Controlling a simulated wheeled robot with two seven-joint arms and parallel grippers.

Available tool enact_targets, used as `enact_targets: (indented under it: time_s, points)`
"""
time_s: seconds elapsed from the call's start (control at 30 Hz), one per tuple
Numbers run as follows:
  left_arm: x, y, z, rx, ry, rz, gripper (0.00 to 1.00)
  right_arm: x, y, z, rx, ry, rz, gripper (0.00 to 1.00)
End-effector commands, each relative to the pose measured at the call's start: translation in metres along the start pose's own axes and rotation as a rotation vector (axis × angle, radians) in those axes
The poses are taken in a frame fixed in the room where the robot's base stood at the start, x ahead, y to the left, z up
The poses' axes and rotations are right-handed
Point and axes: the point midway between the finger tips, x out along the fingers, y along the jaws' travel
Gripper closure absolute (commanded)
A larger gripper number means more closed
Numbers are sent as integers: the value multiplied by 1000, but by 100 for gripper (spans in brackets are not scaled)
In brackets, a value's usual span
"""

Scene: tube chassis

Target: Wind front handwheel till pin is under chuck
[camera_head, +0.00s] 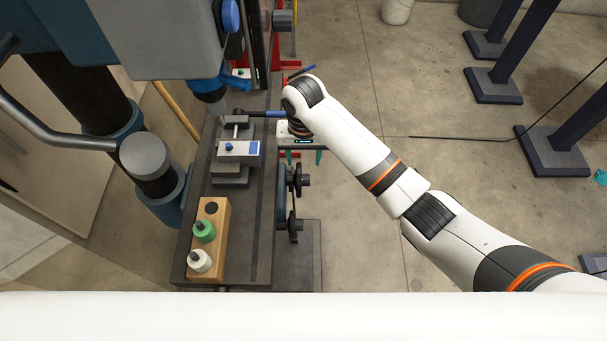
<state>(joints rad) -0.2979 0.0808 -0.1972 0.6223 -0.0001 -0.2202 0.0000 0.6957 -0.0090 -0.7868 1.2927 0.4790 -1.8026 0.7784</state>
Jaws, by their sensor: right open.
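A grey clamped fixture (238,150) with a blue knob sits on the table below and slightly right of the chuck. A small pale pin-like piece (236,127) shows at its far side; I cannot tell its exact alignment. My left gripper is not in view.
A wooden block (222,262) with green-topped and white-topped bottles stands on the near table end. Dark blue posts (555,150) and a cable stand at right. The floor between is clear.

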Motion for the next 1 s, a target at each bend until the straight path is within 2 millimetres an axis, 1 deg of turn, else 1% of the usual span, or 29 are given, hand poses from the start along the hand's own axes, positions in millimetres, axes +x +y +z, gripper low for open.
enact_targets:
  time_s: [0.03, 0.2, 0.3, 0.43, 0.6, 0.87, 0.9, 0.97, 1.0]
  points:
    - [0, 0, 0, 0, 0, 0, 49, 11, -1, -1, 1, 4, -3, 47]
    - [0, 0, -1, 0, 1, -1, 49, 47, -1, -1, 1, 3, -3, 47]
    - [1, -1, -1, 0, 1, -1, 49, 65, 0, -1, 1, 2, -2, 47]
    - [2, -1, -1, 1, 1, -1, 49, 82, 0, -1, -1, 2, -1, 47]
    - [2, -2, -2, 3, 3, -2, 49, 93, 0, 0, -1, 0, 1, 47]
    - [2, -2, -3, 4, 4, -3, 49, 95, 0, 0, -1, 0, 1, 47]
    - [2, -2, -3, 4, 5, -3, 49, 94, 0, 0, -1, 0, 1, 49]
    - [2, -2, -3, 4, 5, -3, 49, 94, 0, 0, -1, 0, 1, 59]
    - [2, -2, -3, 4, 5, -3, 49, 94, 0, 0, -1, 0, 1, 65]
